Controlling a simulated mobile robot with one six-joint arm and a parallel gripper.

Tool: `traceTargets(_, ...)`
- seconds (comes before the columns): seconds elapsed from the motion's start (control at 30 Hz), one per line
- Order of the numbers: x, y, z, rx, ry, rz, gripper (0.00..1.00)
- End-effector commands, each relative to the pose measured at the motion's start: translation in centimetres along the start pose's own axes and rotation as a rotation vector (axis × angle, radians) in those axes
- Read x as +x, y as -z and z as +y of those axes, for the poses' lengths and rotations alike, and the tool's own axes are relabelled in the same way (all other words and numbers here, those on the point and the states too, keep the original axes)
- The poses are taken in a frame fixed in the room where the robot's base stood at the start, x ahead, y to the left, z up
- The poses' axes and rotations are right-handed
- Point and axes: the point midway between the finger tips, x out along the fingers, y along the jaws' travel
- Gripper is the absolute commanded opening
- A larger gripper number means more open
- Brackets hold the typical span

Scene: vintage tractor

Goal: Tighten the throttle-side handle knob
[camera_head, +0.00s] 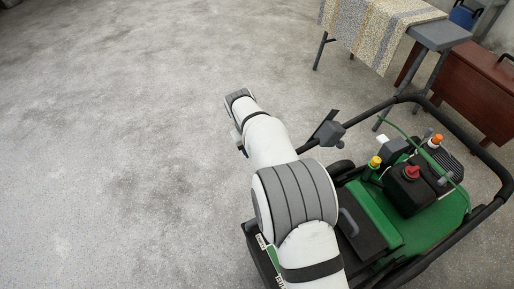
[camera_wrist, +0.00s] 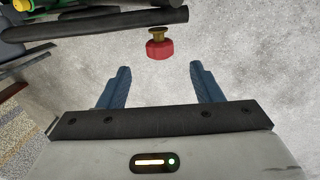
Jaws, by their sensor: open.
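A red knob (camera_wrist: 159,49) with a brass-coloured stem shows in the wrist view, near the top middle. It lies just beyond my gripper (camera_wrist: 160,68), roughly centred between its two blue fingertips. The fingers are apart with nothing between them, and neither visibly touches the knob. Dark handle tubes (camera_wrist: 95,28) run across the top left of the wrist view, close to the knob. In the head view the green machine's black handle (camera_head: 373,115) loops behind my arm. I cannot make out the red handle knob or my fingers in that view.
The green machine (camera_head: 436,222) stands at the lower right, with a red cap (camera_head: 412,172), a yellow cap (camera_head: 375,162) and an orange cap (camera_head: 437,139) on top. A cloth-covered table (camera_head: 385,30) and a brown cabinet (camera_head: 478,85) stand behind. The concrete floor (camera_head: 110,130) at left is clear.

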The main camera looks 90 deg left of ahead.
Motion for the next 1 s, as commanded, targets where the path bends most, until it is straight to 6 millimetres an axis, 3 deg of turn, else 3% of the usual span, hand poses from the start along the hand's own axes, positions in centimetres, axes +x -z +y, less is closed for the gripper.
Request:
traceTargets(0.23,0.4,-0.3,1.0,0.011,0.055,-0.017,0.59)
traceTargets(0.57,0.6,-0.9,4.1,0.006,0.416,-0.009,0.59)
traceTargets(0.73,1.8,-0.9,3.5,-0.002,0.452,-0.002,0.59)
traceTargets(1.0,5.7,-0.9,1.7,-0.002,0.448,-0.002,0.59)
